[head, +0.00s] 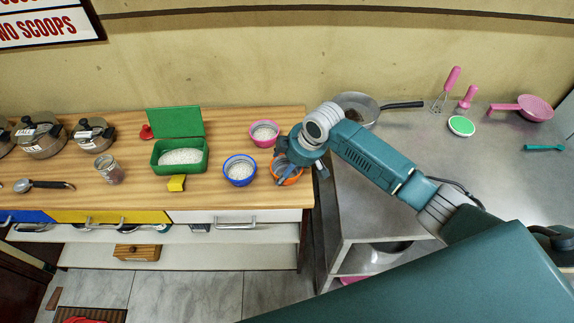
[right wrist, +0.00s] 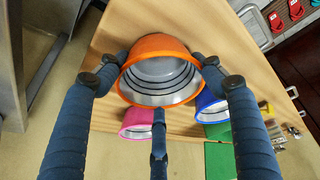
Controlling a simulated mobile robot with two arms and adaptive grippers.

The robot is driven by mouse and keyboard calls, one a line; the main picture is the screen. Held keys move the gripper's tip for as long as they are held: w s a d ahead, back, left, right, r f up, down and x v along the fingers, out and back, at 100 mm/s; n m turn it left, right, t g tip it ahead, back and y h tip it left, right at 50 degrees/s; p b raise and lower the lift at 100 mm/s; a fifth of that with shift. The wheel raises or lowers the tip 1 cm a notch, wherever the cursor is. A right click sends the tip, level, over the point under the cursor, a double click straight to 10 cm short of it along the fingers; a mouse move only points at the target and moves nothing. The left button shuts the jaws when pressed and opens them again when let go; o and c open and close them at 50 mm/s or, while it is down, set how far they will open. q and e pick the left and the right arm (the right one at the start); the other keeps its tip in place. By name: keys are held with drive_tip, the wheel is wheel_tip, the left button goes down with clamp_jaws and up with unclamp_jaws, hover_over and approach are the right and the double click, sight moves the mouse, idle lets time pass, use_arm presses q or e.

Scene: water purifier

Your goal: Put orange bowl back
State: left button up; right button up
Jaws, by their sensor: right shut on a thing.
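The orange bowl (head: 291,182) is at the right end of the wooden counter in the head view, partly hidden by my right gripper (head: 287,164). In the right wrist view the orange bowl (right wrist: 158,47) sits between the blue fingers of my right gripper (right wrist: 160,72), which is shut on it. Its inside looks grey with dark rings and no filling shows. I cannot tell whether its base touches the counter. My left gripper is not in view.
A pink bowl (head: 264,133) and a blue bowl (head: 240,170), both with white contents, stand close by on the wooden counter (head: 225,196). A green box (head: 180,157) stands farther left. A steel table (head: 420,150) with a pan (head: 357,106) is on the right.

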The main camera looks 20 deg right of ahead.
drive_tip(key=shift+f, duration=0.15)
drive_tip(key=o, duration=1.3)
drive_tip(key=shift+c, duration=0.2)
drive_tip(key=b+v, duration=0.1)
drive_tip(key=v, duration=1.1)
